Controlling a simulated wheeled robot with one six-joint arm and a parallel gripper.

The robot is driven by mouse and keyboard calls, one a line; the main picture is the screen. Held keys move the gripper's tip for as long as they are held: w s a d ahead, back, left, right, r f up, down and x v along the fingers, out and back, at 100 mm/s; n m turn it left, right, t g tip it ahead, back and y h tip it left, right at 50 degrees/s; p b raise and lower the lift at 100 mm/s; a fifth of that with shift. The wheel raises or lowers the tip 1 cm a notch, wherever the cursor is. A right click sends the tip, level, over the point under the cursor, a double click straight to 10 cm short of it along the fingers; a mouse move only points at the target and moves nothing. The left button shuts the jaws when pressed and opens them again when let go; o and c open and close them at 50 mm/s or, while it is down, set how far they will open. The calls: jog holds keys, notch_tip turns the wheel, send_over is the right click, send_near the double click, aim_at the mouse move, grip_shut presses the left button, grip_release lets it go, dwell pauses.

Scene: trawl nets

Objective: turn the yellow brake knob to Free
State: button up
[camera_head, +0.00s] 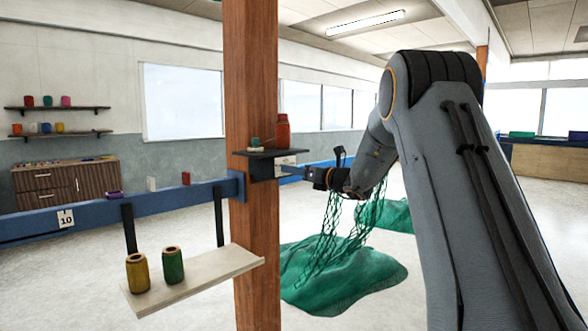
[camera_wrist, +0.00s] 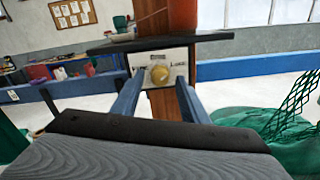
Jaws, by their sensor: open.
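In the wrist view the yellow brake knob (camera_wrist: 159,74) sits on a white label plate (camera_wrist: 176,56) under a dark shelf (camera_wrist: 112,47). A word that looks like "Lock" is printed to the right of the knob; the left label is mostly hidden by a finger. Which way the knob points is too small to tell. My gripper (camera_wrist: 160,82) is open, its two blue fingers on either side of the knob in the picture. Contact cannot be made out. In the head view my gripper (camera_head: 284,171) is at the wooden post, and the knob is hidden.
The wooden post (camera_head: 251,100) carries the shelf, with a red jar (camera_head: 283,132) on it. A blue rail (camera_head: 190,194) runs left. A lower board (camera_head: 225,264) holds yellow (camera_head: 138,273) and green (camera_head: 173,266) spools. Green netting (camera_head: 340,275) hangs and lies below my arm.

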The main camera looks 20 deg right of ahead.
jog(key=shift+w+a, duration=0.2)
jog(key=shift+w, duration=0.25)
jog(key=shift+c, duration=0.4)
grip_shut()
